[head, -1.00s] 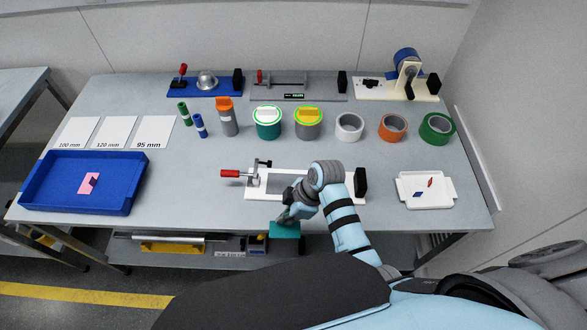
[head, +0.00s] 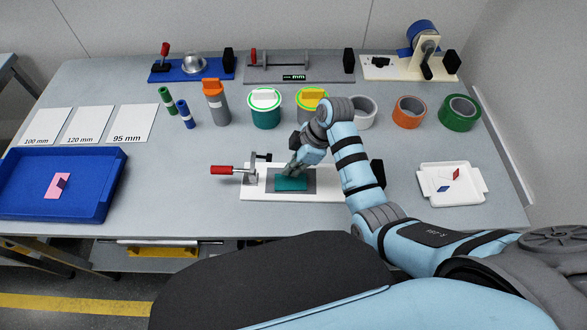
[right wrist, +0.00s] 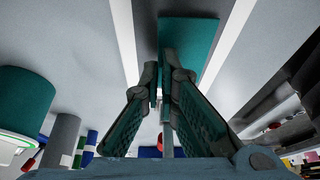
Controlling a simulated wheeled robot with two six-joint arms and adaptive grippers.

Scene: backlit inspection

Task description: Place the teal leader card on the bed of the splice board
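The splice board is a white board (head: 330,190) with a grey bed (head: 309,187), a red-handled clamp (head: 221,169) at its left and a black block at its right. The teal leader card (head: 292,184) is over the grey bed, inside its outline in the head view. I cannot tell whether it touches the bed. My right gripper (head: 290,171) is at the card's far left edge. In the right wrist view the fingers (right wrist: 166,80) are closed around the card's edge, and the card (right wrist: 188,35) extends beyond them between the board's white strips. My left gripper is out of view.
A blue tray (head: 112,193) with a pink piece is at the left. A white tray (head: 470,197) with small pieces is at the right. Canisters and tape rolls, including an orange roll (head: 409,112), stand behind the board. Fixtures line the back edge.

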